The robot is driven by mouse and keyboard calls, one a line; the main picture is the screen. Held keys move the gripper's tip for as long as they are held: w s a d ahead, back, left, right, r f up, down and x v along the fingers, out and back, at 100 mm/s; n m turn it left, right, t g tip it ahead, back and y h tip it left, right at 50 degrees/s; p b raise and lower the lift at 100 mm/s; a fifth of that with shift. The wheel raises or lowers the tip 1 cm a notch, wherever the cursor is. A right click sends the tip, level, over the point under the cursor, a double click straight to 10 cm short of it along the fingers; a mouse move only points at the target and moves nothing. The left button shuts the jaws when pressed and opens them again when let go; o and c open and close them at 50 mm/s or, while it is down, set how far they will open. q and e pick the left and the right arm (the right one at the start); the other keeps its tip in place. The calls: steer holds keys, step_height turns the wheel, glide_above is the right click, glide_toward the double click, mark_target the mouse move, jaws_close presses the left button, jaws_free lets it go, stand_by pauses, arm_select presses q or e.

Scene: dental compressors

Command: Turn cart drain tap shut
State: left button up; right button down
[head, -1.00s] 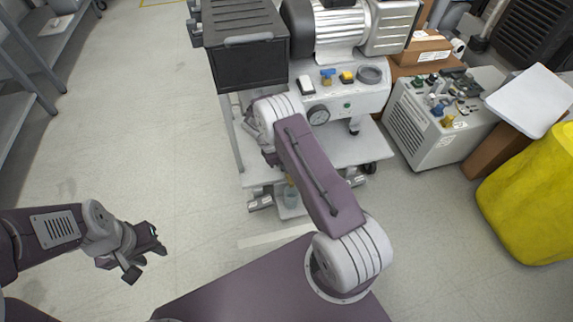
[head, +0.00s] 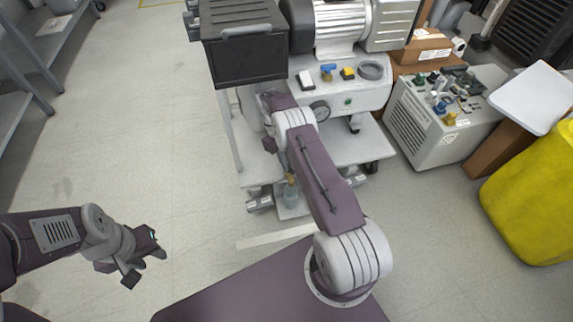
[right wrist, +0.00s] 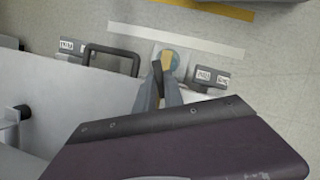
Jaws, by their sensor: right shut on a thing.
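The cart (head: 372,148) is a white wheeled stand with a compressor on top. Low at its front, a small brass-coloured piece, which looks like the drain tap (head: 290,178), shows above a clear cup (head: 291,197). It also shows in the right wrist view (right wrist: 167,62), with a dark lever-like part (right wrist: 157,76) beside it. My right gripper (right wrist: 163,88) points down there, its narrow fingers closed at the tap; the exact contact is too small to tell. In the head view my right arm mostly hides this gripper. My left gripper (head: 147,263) is open and empty over the floor.
A black box (head: 243,45) and a control panel with a gauge (head: 319,111) sit above the tap. A grey unit (head: 445,115) and a yellow bin (head: 535,195) stand at right. Shelving (head: 40,60) is at far left. Floor between is clear.

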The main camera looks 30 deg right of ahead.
steer(key=shift+m+y+b, duration=0.3)
steer(key=shift+m+y, duration=0.1)
steer(key=shift+m, duration=0.6)
steer(key=c, duration=1.4)
jaws_free()
steer(key=shift+c, duration=0.2)
